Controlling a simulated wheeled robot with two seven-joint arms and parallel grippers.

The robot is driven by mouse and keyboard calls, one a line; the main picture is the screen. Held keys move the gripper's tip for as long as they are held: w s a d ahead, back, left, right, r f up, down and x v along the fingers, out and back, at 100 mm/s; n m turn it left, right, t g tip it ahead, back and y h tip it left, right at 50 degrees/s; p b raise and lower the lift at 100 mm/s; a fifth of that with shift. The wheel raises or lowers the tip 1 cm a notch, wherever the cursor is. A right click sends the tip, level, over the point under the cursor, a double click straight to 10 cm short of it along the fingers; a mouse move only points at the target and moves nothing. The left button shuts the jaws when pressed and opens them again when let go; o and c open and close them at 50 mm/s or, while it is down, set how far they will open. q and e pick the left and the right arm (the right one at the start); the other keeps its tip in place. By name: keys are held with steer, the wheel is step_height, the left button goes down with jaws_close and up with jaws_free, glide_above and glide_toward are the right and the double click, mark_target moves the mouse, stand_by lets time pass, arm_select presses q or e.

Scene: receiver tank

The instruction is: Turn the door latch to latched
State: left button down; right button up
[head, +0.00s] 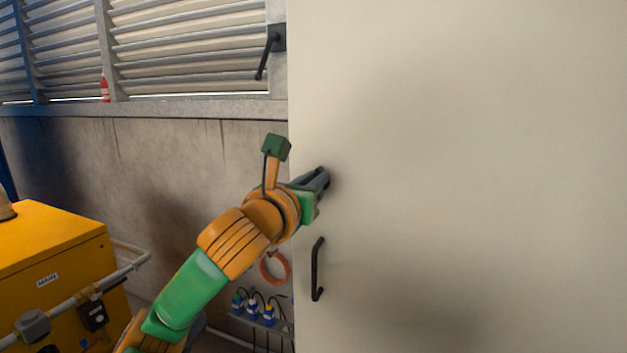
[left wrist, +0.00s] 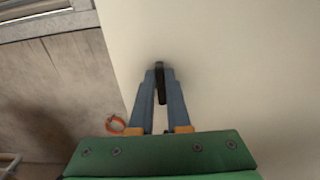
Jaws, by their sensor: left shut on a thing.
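The pale door (head: 460,180) fills the right half of the head view. My left gripper (head: 320,180) is at the door's left part, above a black pull handle (head: 317,268). In the left wrist view my left gripper (left wrist: 160,80) is shut on the dark door latch (left wrist: 160,84), a narrow bar standing between the two fingertips. In the head view the fingers hide most of the latch, so its exact angle is hard to tell there. The pale door also fills the right of the left wrist view (left wrist: 240,60). My right gripper is not in view.
A louvred window (head: 190,45) with a black lever (head: 270,52) is in the wall left of the door. A yellow cabinet (head: 50,235) with grey pipes stands at lower left. An orange ring (head: 274,268) and several blue plugs (head: 253,308) are below my left arm.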

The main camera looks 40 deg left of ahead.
arm_select(q)
steer(key=shift+w+d+f+m+b, duration=0.2)
steer(key=shift+m+b, duration=0.5)
steer(key=shift+m, duration=2.25)
steer(key=shift+s+d+f+m+b, duration=0.1)
steer(key=shift+d+f+m+b, duration=0.45)
steer(key=shift+m, duration=2.45)
steer(key=shift+w+r+m+b, duration=0.1)
steer(key=shift+m+b, duration=0.8)
steer(key=shift+m, duration=2.05)
steer(key=shift+f, duration=0.1)
steer(key=c, duration=0.9)
jaws_free()
